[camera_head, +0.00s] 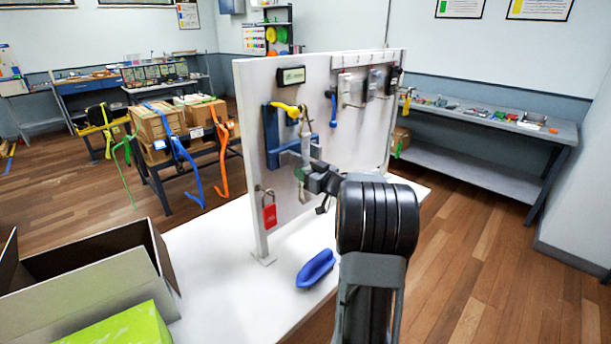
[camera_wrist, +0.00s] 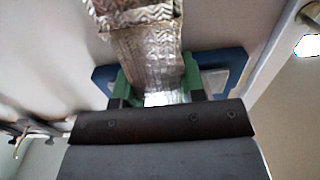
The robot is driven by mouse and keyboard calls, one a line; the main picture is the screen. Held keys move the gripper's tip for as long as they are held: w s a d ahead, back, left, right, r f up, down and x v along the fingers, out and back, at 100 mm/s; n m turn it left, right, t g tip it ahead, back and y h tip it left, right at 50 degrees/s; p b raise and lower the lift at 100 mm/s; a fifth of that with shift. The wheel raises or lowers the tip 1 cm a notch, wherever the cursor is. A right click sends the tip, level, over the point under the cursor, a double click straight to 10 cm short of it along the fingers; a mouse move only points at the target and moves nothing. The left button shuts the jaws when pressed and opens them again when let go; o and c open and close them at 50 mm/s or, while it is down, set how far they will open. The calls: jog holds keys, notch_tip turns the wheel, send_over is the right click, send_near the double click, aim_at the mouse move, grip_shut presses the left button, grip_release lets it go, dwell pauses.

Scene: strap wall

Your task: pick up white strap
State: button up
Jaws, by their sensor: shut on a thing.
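The white strap (camera_wrist: 145,55) looks pale, silvery and woven in the wrist view. It runs down from the top of the picture between the green fingertips of my gripper (camera_wrist: 157,88), which is shut on it. In the head view the strap (camera_head: 306,135) shows as a narrow pale strip hanging close to the white panel (camera_head: 352,120), below a yellow item (camera_head: 286,108). My gripper (camera_head: 301,176) is at its lower part, partly hidden by my wrist. A blue bracket (camera_head: 270,135) is fixed to the panel behind it; whether they touch is unclear.
A red padlock (camera_head: 269,215) hangs at the panel's lower left. A blue tray-like piece (camera_head: 316,268) lies on the white table (camera_head: 220,270). An open cardboard box (camera_head: 85,275) and a green box (camera_head: 125,328) stand at the left. The table's middle is clear.

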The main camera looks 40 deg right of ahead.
jog(key=c, duration=0.5)
jog(key=shift+r, duration=0.1)
